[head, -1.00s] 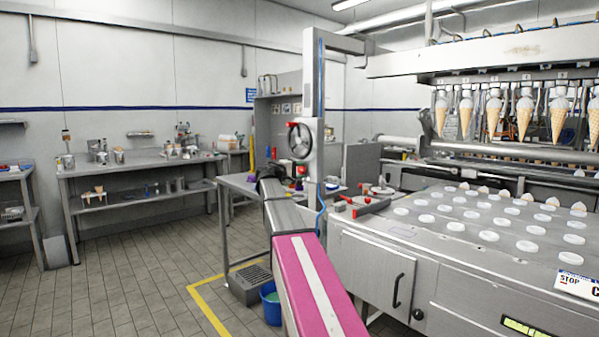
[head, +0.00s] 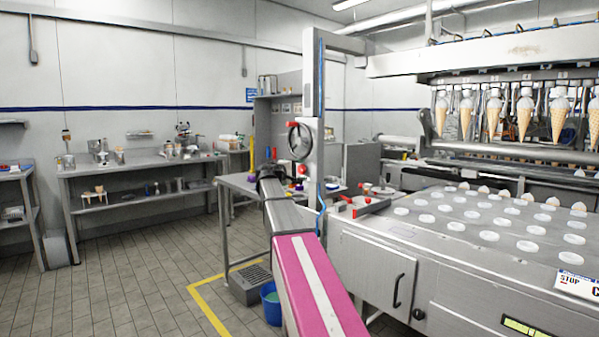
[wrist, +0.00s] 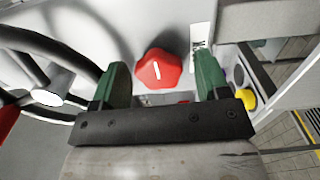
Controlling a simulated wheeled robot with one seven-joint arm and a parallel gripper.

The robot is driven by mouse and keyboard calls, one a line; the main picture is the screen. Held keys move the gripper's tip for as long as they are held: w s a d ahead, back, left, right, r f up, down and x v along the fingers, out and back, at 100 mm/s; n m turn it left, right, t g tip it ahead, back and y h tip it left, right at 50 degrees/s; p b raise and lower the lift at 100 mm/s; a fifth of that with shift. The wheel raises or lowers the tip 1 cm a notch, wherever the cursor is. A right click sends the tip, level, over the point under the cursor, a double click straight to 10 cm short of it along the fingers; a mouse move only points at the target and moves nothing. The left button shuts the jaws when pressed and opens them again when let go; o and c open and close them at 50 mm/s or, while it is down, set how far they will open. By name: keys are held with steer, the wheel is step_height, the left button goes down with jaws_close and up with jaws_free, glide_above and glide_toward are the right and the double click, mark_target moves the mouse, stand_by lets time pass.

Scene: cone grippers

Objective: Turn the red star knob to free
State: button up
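The red star knob (wrist: 158,70) with a white line on its face sits on a pale panel in the wrist view. The line runs nearly upright in the picture. My gripper (wrist: 162,62) is open, with one green finger left of the knob and one right of it. I cannot tell if either finger touches it. In the head view my gripper (head: 268,172) is by the grey column, and a small red spot there seems to be the knob (head: 302,170).
A dark handwheel (wrist: 45,75) is close to my left finger; it also shows on the column (head: 300,142). A yellow button (wrist: 248,100) is to the right. The cone machine (head: 480,225) fills the right side. The floor at left (head: 120,280) is clear.

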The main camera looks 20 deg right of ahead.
steer(key=v, duration=1)
steer(key=shift+a, duration=0.35)
steer(key=shift+s, duration=0.15)
steer(key=s+a+f+g+y, duration=0.1)
steer(key=s+f+y, duration=0.25)
steer(key=f, duration=0.65)
steer(key=s+a+f+g+y, duration=0.15)
steer(key=s+f, duration=0.25)
steer(key=f, duration=0.6)
steer(key=s+a+f+y, duration=0.1)
steer(key=s+f+y, duration=0.2)
steer(key=f, duration=0.8)
steer(key=s+a+f+m+g+y, duration=0.2)
steer(key=s+a+f+y, duration=0.2)
steer(key=s+f, duration=0.6)
steer(key=s+a+f+m+g+y, duration=0.1)
steer(key=s+a+f+y, duration=0.4)
steer(key=s+f, duration=0.5)
steer(key=shift+a+m+g, duration=0.35)
steer(key=shift+a+m, duration=0.2)
steer(key=shift+m, duration=0.05)
